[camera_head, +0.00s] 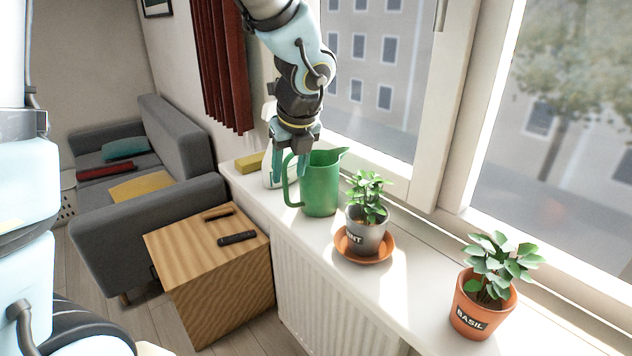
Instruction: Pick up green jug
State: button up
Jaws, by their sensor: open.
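The green jug (321,185) stands upright on the white windowsill, with its handle to the left and its spout to the right. My gripper (289,172) points down at the jug's handle side, with its teal fingers apart. One finger shows left of the handle and the other overlaps the area between handle and body. I cannot tell whether the fingers touch the jug. The jug stands on the sill and is not lifted.
A mint plant in a grey pot (367,236) on an orange saucer (343,246) stands right of the jug. A basil pot (481,308) is further right. A white item and a yellow sponge (250,162) are behind my gripper. A wooden side table (205,262) is below left.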

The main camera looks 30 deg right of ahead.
aim_at(286, 184)
jog(key=x, duration=0.7)
jog(key=shift+w+d+f, duration=0.1)
jog(key=shift+w+f, duration=0.05)
jog(key=shift+w, duration=0.2)
grip_shut()
dwell(1.1)
